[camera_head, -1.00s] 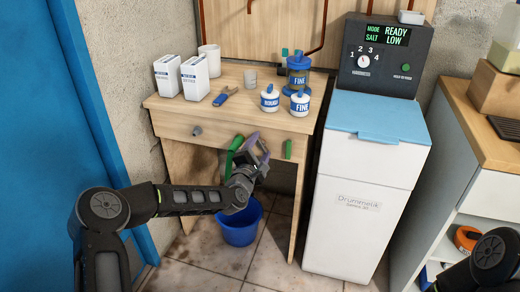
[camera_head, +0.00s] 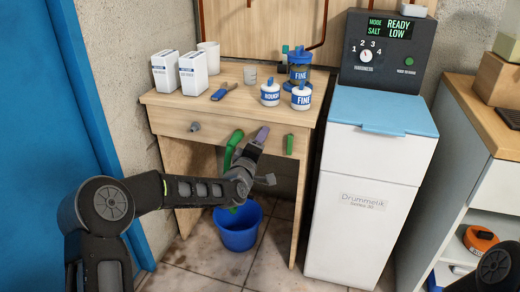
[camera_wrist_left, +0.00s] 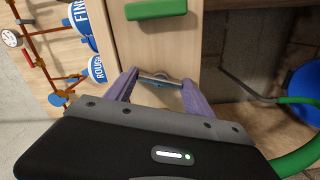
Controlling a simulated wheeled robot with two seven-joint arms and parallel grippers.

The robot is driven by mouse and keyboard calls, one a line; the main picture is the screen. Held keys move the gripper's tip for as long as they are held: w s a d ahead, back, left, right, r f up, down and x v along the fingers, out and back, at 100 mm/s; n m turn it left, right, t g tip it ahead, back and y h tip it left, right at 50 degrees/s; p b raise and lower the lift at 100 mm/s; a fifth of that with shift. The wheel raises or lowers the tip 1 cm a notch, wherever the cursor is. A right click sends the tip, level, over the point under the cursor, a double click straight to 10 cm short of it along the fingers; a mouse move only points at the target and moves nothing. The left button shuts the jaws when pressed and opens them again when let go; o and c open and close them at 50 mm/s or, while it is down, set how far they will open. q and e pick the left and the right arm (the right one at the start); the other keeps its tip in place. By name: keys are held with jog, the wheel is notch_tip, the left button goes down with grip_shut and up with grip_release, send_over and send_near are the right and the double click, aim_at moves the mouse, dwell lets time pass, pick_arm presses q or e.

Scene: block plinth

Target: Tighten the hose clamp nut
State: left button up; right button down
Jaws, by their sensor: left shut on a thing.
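My left gripper (camera_head: 262,132), with purple fingers, is at the wooden table's front edge. In the left wrist view its fingers (camera_wrist_left: 160,80) are shut on a small silvery bar-like piece (camera_wrist_left: 158,81) at the wood. My right gripper is out of view.
A green handle (camera_head: 290,145) is on the table front to the right, and a grey knob (camera_head: 195,127) to the left. Jars labelled ROUGH (camera_head: 270,97) and FINE (camera_head: 301,99) stand on the table (camera_head: 215,110). A white cabinet (camera_head: 352,225) stands close on the right.

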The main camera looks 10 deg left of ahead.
pick_arm(q)
jog(key=shift+m+b, duration=3)
jog(key=shift+m, duration=4.1)
jog(key=o, duration=1.4)
jog(key=shift+s, duration=0.1)
